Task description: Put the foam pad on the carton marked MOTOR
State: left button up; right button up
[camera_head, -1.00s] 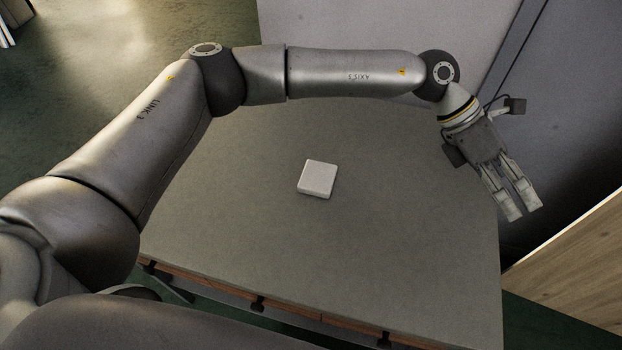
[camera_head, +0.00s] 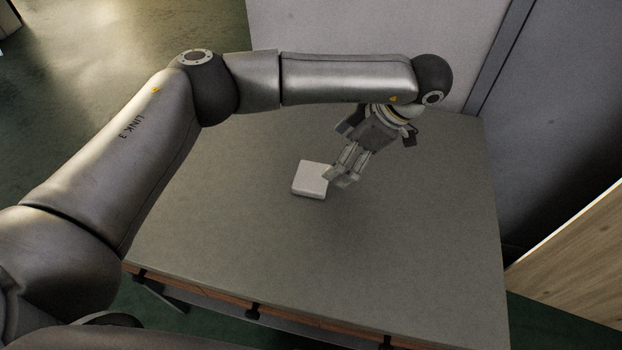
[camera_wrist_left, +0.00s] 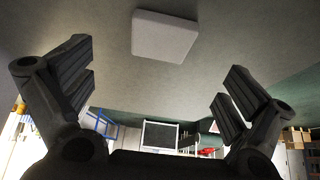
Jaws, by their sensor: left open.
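The foam pad (camera_head: 309,179) is a small white square block lying flat on the grey table top. My left gripper (camera_head: 342,175) is open and empty, just right of the pad in the head view, with its fingers pointing down and to the left. In the left wrist view the pad (camera_wrist_left: 165,36) shows beyond the two spread finger pairs, near the top middle, with nothing between the fingers. I cannot tell the gripper's exact height above the table. No carton marked MOTOR can be made out. My right gripper is not in view.
The grey table (camera_head: 400,260) is otherwise bare, with wide free room around the pad. A pale panel (camera_head: 350,25) stands behind it. A wooden board (camera_head: 575,260) rises beyond the table's right edge. Blurred shelves and a screen (camera_wrist_left: 159,136) show in the wrist view's background.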

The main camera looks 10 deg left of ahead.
aim_at(313, 176)
pick_arm(q)
jog(key=x, duration=0.3)
jog(key=shift+f+b, duration=0.2)
jog(key=shift+b, duration=0.2)
jog(key=x, duration=0.6)
jog(key=shift+s+a+r+b, duration=0.1)
jog(key=shift+a+r+b, duration=0.1)
jog(key=shift+a+b, duration=0.2)
jog(key=shift+d+r, duration=0.1)
jog(key=c, duration=0.9)
